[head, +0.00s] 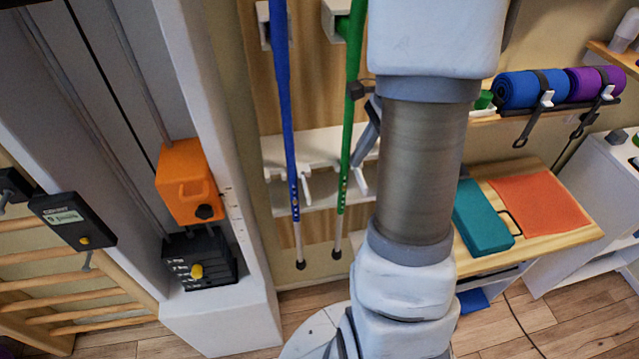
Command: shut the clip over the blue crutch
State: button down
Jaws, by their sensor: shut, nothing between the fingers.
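The blue crutch (284,100) hangs nearly upright against the wooden wall panel, left of centre, its grey lower end and black tip below the rack. A white wall rack (325,198) runs behind it. A white clip piece (306,184) stands out from the rack just right of the blue crutch. It looks apart from the shaft and not closed across it. A white bracket (264,28) sits beside the crutch higher up.
A green crutch (350,120) hangs to the right, close to my arm, with a dark grey part (366,138) beside it. An orange weight block (187,182) and white machine frame (215,150) stand left. A wooden bench (545,225) with a teal block (483,217) is right.

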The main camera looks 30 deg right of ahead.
aim_at(306, 189)
jog(key=shift+f, duration=0.1)
jog(key=w+a+f+p, duration=0.1)
jog(key=w+a+f, duration=0.1)
jog(key=a+f, duration=0.5)
jog(key=shift+x, duration=1.1)
